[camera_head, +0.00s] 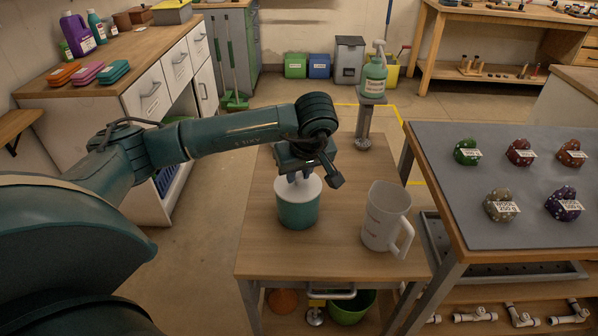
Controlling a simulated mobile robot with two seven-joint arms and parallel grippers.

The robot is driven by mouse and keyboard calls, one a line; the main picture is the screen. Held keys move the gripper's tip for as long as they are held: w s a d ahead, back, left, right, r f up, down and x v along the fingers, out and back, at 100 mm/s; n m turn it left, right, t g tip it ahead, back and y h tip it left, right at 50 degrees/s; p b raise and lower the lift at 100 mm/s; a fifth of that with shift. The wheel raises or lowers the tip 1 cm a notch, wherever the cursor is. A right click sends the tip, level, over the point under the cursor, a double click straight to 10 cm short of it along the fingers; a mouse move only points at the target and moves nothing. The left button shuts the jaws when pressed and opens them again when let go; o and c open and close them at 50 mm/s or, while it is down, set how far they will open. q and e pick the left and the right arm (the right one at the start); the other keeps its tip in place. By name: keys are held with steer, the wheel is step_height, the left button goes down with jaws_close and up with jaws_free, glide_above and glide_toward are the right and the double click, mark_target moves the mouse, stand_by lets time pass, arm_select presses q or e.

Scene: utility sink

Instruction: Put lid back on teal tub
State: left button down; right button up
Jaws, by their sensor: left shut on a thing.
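The teal tub (298,214) stands upright on the small wooden table. A white lid (284,191) lies at the tub's top and looks level. Whether it is seated on the rim or just above it, I cannot tell. My left gripper (299,181) points down over the middle of the lid and is shut on it, most likely at a grip on its top, which the fingers partly hide. My right gripper is not in view.
A white measuring jug (384,218) stands right of the tub on the same table. A green spray bottle (374,77) stands on a post behind. A grey-topped table (480,215) with several labelled dotted objects is at right. The table's front is clear.

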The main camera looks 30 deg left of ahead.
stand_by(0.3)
arm_select(q)
steer(key=c, duration=0.7)
jaws_free()
steer(key=shift+r, duration=0.15)
steer(key=shift+r+p, duration=2.25)
steer(key=shift+r, duration=1.15)
jaws_close()
